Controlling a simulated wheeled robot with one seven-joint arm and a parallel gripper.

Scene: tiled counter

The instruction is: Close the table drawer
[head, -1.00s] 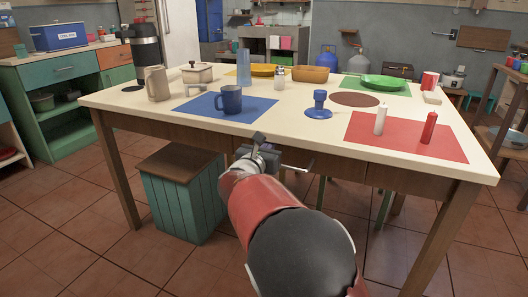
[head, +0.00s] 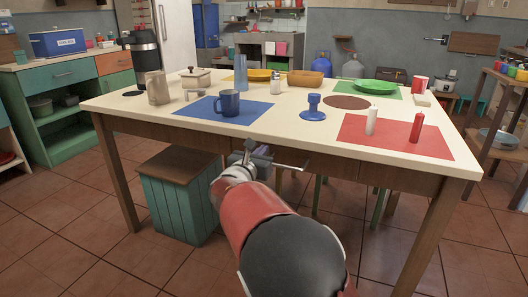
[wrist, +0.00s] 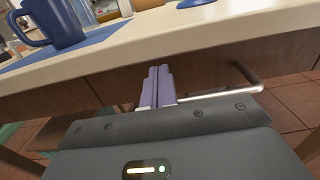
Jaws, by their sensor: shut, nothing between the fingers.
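The table (head: 290,131) has a cream top and a brown wooden front below its edge. The drawer front (head: 335,164) is part of this wooden band, and it also fills the middle of the wrist view (wrist: 205,68). A thin metal bar handle (head: 290,167) stands out just right of my gripper; it shows in the wrist view too (wrist: 225,93). My gripper (head: 250,147) is shut and empty, pointing at the wooden front below the tabletop edge. In the wrist view its fingers (wrist: 158,82) are together, left of the handle. I cannot tell whether they touch the wood or how far the drawer stands out.
A blue mug (head: 228,103) on a blue mat is near the table edge above my gripper. A teal wooden crate (head: 180,200) stands on the floor at the left, under the table. Table legs flank the space.

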